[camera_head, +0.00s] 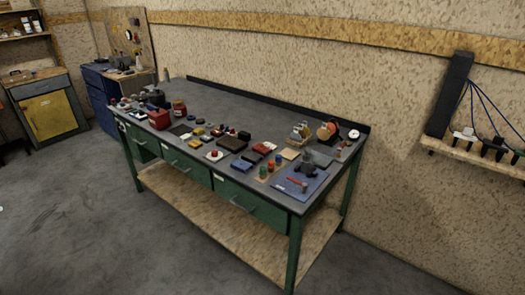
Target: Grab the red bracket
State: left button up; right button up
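A green-framed workbench with a dark top (225,104) carries many small items. I cannot tell for sure which is the red bracket. Red things on it include a flat red piece (262,148) right of the middle, a red box (159,119) near the left end, and a red can-like item (179,108) beside that box. A small red piece (214,154) sits on a white disc at the front edge. A thin red item (296,181) lies on a blue mat (312,188) at the right end. Neither of my grippers is in view.
The concrete floor (110,235) in front of the bench is clear. The bench has green drawers (240,197) and a low wooden shelf (215,215). A yellow-doored cabinet (48,115) and a blue cabinet (105,98) stand at left. A wall shelf (470,155) with cables is at right.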

aim_at(255, 149)
jog(key=z, duration=0.55)
jog(key=i+j+z, duration=0.15)
jog(key=j+z, duration=0.15)
jog(key=i+j+z, duration=0.1)
jog(key=j+z, duration=0.2)
jog(key=i+j+z, duration=0.1)
jog(key=j+z, duration=0.6)
jog(key=j, duration=0.75)
jog(key=j+z, duration=0.15)
jog(key=j, duration=2)
jog(key=k+j, duration=0.1)
jog(key=j, duration=0.9)
jog(key=i, duration=0.5)
